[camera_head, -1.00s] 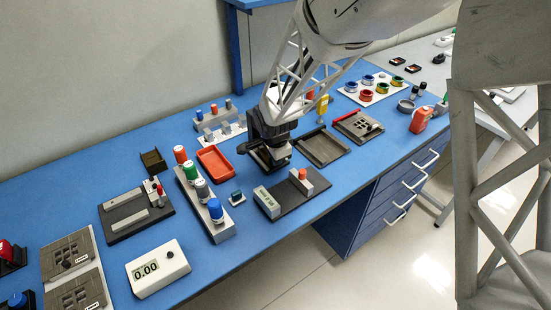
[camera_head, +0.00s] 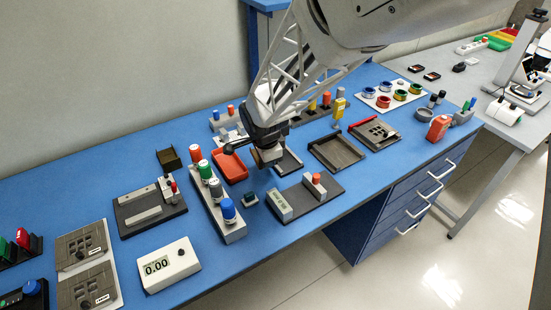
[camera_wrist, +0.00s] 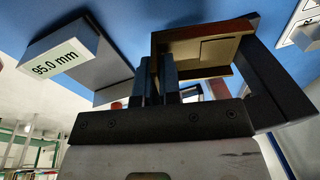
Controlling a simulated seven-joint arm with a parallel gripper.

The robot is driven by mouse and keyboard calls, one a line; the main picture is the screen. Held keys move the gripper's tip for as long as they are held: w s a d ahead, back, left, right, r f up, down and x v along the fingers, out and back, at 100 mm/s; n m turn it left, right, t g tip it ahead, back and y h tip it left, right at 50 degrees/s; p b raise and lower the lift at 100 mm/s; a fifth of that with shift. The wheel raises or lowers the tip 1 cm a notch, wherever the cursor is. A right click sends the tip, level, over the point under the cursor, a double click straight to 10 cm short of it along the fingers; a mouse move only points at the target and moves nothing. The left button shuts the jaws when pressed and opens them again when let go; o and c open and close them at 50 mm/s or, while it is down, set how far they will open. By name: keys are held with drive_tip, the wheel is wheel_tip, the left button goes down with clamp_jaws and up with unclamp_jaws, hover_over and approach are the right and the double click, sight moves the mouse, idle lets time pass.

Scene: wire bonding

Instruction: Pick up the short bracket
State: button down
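The bracket, brass-brown and angular, shows in the wrist view (camera_wrist: 205,50). One of its walls lies between my two dark fingers (camera_wrist: 155,82), which are close together, so my gripper looks shut on it. In the head view my gripper (camera_head: 267,157) hangs over the middle of the blue bench, at the left edge of a dark-rimmed tray (camera_head: 291,168). The bracket's lower part is hard to make out there. Whether it is clear of the tray cannot be told.
A gauge reading 95.0 mm (camera_wrist: 62,58) stands close by; it is also in the head view (camera_head: 279,206). A red tray (camera_head: 232,168) and a row of coloured-cap bottles (camera_head: 216,192) lie to the left. An empty brown tray (camera_head: 337,152) lies right.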

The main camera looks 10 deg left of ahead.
wheel_tip(320, 180, up, 10)
drive_tip(key=shift+r, duration=0.1)
idle(0.4)
drive_tip(key=shift+a, duration=0.15)
idle(0.4)
